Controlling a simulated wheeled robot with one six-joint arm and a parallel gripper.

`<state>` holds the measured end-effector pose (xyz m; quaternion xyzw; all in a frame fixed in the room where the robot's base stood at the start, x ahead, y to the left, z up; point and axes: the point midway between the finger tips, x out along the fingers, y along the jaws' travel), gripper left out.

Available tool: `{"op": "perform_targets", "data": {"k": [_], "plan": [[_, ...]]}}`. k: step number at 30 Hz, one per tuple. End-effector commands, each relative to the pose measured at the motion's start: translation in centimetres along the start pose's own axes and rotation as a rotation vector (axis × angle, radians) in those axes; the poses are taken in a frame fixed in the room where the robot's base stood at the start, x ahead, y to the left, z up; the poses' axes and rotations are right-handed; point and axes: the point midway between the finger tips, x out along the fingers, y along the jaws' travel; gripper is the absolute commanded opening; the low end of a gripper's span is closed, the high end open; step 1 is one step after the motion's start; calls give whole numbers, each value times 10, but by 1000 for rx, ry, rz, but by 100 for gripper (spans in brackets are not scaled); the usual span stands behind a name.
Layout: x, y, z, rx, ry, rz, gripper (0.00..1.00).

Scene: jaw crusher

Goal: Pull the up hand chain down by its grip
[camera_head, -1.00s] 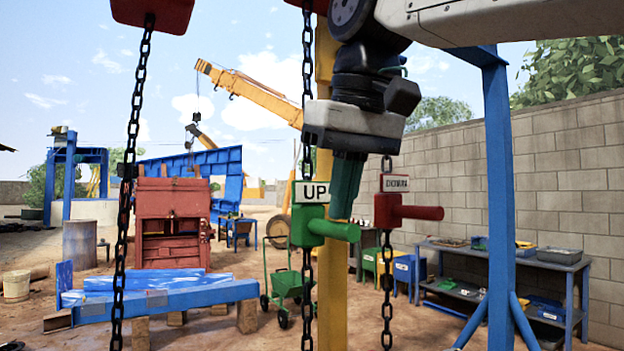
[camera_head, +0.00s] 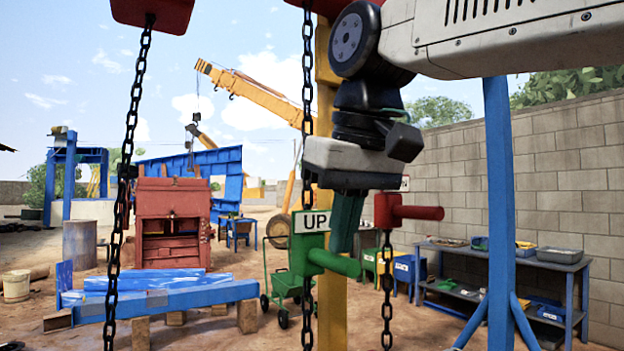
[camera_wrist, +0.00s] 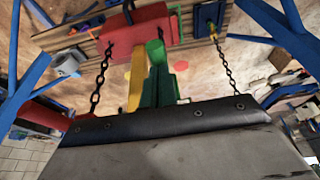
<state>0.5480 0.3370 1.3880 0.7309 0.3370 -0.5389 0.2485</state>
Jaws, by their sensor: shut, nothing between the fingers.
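The green up grip (camera_head: 335,263), with a white "UP" sign (camera_head: 311,222) on its block, hangs on a dark chain (camera_head: 307,95) left of the yellow post. Its bar sticks out to the right. My gripper (camera_head: 342,248) points down with its green fingers shut. The fingertips are at the top of the bar and seem to touch it; nothing is held between them. In the wrist view the fingers (camera_wrist: 160,88) reach toward a green round end (camera_wrist: 155,48) of the bar.
A red grip (camera_head: 415,212) hangs on another chain just right of my gripper; its sign is mostly hidden. A yellow post (camera_head: 332,310) stands behind the green grip. A blue post (camera_head: 500,180) stands farther right. Another chain (camera_head: 125,180) hangs at left.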

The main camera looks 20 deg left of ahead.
Motion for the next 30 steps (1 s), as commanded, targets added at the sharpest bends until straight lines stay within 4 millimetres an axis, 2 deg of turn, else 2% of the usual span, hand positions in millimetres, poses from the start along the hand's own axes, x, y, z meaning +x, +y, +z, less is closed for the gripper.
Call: {"op": "perform_targets", "data": {"k": [8,13,22,30], "plan": [[10,0,3,0,-2,0,0],[6,0,11,0,0,0,0],[-8,0,43,0,0,0,0],[-10,0,49,0,-1,0,0]]}}
